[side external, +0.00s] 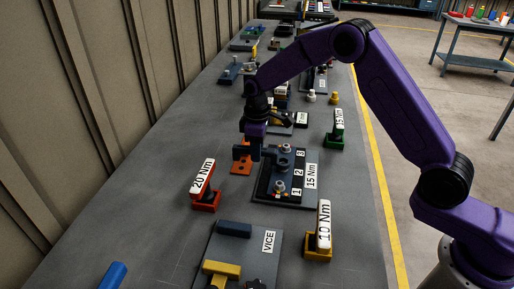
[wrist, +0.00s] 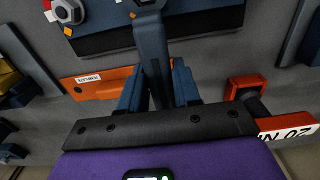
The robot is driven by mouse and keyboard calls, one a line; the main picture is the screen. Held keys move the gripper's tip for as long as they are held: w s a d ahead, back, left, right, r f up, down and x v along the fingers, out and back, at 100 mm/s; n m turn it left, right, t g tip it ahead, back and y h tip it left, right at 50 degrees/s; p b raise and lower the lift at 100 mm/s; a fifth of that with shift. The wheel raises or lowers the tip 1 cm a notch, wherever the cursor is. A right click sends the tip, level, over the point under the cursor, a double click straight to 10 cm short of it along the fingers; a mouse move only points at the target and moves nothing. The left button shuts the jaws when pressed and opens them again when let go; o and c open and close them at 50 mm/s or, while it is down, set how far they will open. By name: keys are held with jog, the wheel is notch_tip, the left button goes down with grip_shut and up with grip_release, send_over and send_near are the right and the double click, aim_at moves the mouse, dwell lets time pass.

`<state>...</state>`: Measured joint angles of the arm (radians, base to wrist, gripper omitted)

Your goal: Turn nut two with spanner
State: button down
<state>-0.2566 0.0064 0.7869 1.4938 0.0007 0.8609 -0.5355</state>
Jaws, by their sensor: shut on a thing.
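In the side external view, the nut block (side external: 262,187) carries numbers 1, 2 and 3 and a 15 Nm label. Nut one (side external: 280,187) is at the near end and nut three (side external: 286,148) at the far end. My gripper (side external: 254,153) is at the block's left side, shut on the dark blue spanner (side external: 271,155). The spanner reaches right, with its head at the middle nut position. Nut two is largely hidden there; I cannot tell how fully the head sits on it. In the wrist view, the spanner (wrist: 153,65) runs up between the blue fingers (wrist: 158,95).
An orange plate (side external: 237,168) lies under my gripper. A red 20 Nm holder (side external: 205,201) stands to the left, a yellow 10 Nm one (side external: 318,250) nearer, and a green one (side external: 335,139) to the right. The vice board (side external: 258,262) is in front.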

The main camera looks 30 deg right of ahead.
aim_at(280, 182)
jog(key=shift+f, duration=0.4)
jog(key=shift+s+a+n, duration=0.4)
jog(key=shift+s+n, duration=0.1)
jog(key=shift+n, duration=0.4)
jog(key=s+n, duration=0.1)
jog(key=a+n, duration=0.1)
jog(key=n, duration=0.1)
jog(key=shift+s, duration=0.35)
jog(key=s+n, duration=0.1)
jog(key=n, duration=0.1)
jog(key=s+n, duration=0.2)
jog(key=n, duration=0.1)
jog(key=shift+s+a, duration=0.2)
jog(key=shift+s+d+n, duration=0.25)
jog(key=shift+s+n, duration=0.55)
jog(key=shift+n, duration=0.45)
jog(key=shift+s+d+n, duration=0.2)
jog(key=shift+s+n, duration=0.55)
jog(key=shift+n, duration=0.5)
jog(key=shift+s+d+f+n, duration=0.1)
jog(key=shift+s+d+n, duration=0.3)
jog(key=shift+n, duration=0.4)
jog(key=shift+s+d+n, duration=0.3)
jog(key=shift+s+n, duration=0.2)
jog(key=shift+n, duration=0.3)
jog(key=shift+s+d+n, duration=0.45)
jog(key=shift+d+n, duration=0.1)
jog(key=shift+n, duration=0.45)
jog(key=shift+w+a, duration=0.1)
jog(key=shift+a, duration=0.05)
